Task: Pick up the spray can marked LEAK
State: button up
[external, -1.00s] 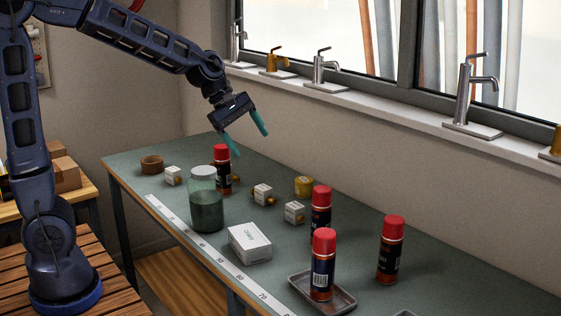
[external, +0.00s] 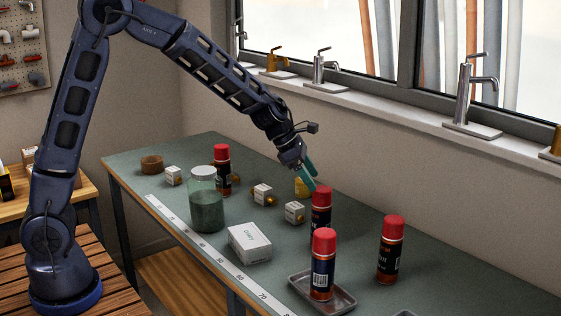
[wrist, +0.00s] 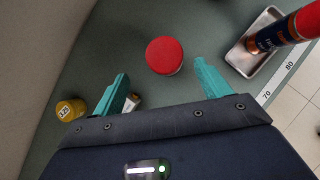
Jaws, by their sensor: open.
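Several spray cans with red caps and dark bodies stand upright on the workbench; I cannot read LEAK on any of them. One can (external: 321,214) stands near the bench's middle, directly below my gripper (external: 311,176). In the wrist view its red cap (wrist: 165,55) lies between and slightly beyond the teal fingertips. My gripper is open and empty, just above this can. Another can (external: 322,270) stands in a metal tray, partly in front of the first. A third can (external: 391,250) is to the right, and a further one (external: 222,165) is behind the glass jar.
The metal tray (external: 345,301) sits at the bench's front edge. A glass jar (external: 206,205), a white carton (external: 250,243), small boxes (external: 294,212) and a yellow tin (wrist: 70,110) stand to the left. Taps (external: 465,95) line the windowsill behind.

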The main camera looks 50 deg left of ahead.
aim_at(325, 201)
jog(key=x, duration=0.3)
jog(key=shift+w+d+f, duration=0.1)
jog(key=shift+d+f, duration=0.05)
jog(key=shift+f, duration=0.15)
jog(key=shift+s+x, duration=0.1)
jog(key=shift+x, duration=1.15)
jog(key=shift+s+x, duration=0.15)
jog(key=shift+x, duration=1.15)
jog(key=shift+d, duration=0.2)
jog(key=c, duration=1.6)
